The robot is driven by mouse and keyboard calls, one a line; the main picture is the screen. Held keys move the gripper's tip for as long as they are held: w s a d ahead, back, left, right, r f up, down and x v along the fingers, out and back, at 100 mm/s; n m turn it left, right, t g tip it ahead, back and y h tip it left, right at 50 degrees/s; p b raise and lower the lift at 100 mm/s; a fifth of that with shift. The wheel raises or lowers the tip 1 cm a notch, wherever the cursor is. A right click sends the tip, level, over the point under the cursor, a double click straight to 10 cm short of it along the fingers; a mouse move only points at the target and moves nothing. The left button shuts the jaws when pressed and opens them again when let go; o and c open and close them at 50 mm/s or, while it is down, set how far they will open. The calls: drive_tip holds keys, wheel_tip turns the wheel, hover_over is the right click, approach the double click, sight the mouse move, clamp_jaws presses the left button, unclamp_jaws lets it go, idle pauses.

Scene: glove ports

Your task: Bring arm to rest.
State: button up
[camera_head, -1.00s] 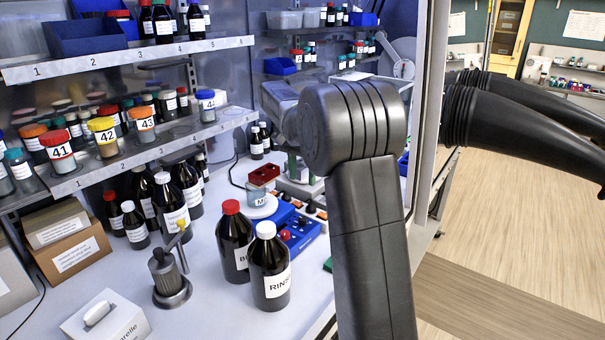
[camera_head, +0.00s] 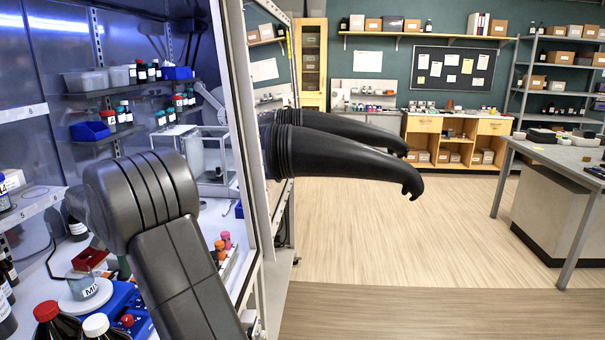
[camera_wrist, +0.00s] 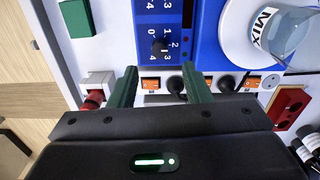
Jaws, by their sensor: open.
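My arm reaches into the glove box at the left of the head view; its grey links cover part of the bench there. My gripper (camera_wrist: 160,88) shows in the wrist view with its two green fingers apart and nothing between them. It is over the bench, near the lower edge of a blue stirrer unit (camera_wrist: 150,57) with a black knob and orange switches (camera_wrist: 196,83). A beaker marked MIX (camera_wrist: 282,35) stands on the white round plate to the right. The gripper itself is hidden behind my arm in the head view.
A red-capped bottle (camera_head: 58,322) and a white-capped bottle (camera_head: 100,327) stand near my arm. Shelves with bottles (camera_head: 125,113) are behind. Black gloves (camera_head: 350,155) stick out of the box's right side. The wooden floor (camera_head: 390,230) beyond is clear.

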wheel_tip(320, 180, down, 7)
drive_tip(key=shift+f+p, duration=0.2)
drive_tip(key=shift+p, duration=0.25)
